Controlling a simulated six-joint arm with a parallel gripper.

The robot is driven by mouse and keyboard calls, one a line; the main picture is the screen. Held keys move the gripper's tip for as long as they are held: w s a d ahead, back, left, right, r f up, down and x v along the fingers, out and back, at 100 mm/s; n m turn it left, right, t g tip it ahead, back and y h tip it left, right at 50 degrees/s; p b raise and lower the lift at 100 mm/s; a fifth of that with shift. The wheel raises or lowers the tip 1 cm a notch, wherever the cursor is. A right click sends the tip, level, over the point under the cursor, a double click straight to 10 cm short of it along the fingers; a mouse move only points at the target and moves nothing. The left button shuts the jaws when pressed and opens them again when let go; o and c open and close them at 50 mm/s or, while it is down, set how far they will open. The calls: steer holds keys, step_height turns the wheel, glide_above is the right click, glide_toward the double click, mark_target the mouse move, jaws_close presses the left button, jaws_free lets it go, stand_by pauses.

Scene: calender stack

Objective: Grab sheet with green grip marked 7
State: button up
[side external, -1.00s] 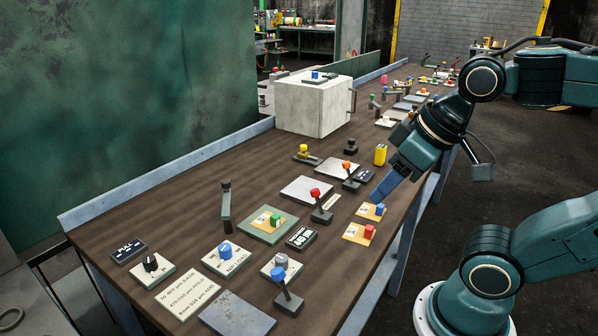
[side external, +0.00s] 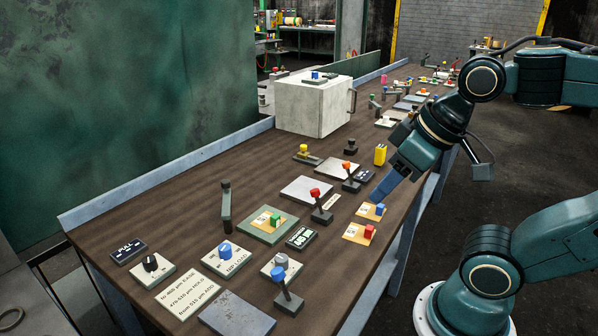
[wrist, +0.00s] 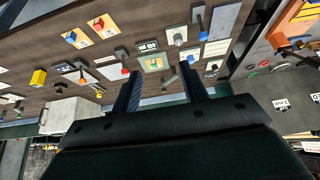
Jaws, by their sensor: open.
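A small yellow sheet with a green grip (side external: 275,220) lies on a green square plate (side external: 253,231) in the middle of the bench. In the wrist view the green grip (wrist: 154,63) shows on its plate, beyond and between my fingers. The number on it is too small to read. My gripper (side external: 382,190) hangs over the bench's right edge, well to the right of this sheet and apart from it. In the wrist view its two fingers (wrist: 161,70) are spread with nothing between them.
Two similar yellow sheets, one with a blue grip (side external: 380,209) and one with a red grip (side external: 369,231), lie near my gripper. A red-knobbed lever (side external: 316,194) and a black display box (side external: 301,238) stand nearby. A large pale box (side external: 312,108) stands farther back.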

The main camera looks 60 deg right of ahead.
steer(key=shift+w, duration=0.1)
steer(key=w+d+r+n+g+y, duration=0.1)
steer(key=w+r+n+g+y, duration=0.15)
steer(key=w+n, duration=1.05)
steer(key=w+d+f+n+g+y, duration=0.1)
steer(key=w+d+f+n, duration=0.1)
steer(key=w+d+f, duration=0.3)
steer(key=w+d+f+n+g+y, duration=0.1)
steer(key=w+d+f, duration=0.4)
steer(key=w, duration=0.5)
steer(key=shift+w+d+f+n+g, duration=0.4)
steer(key=shift+f+n+g, duration=0.2)
steer(key=shift+n, duration=0.4)
steer(key=shift+a+f, duration=0.15)
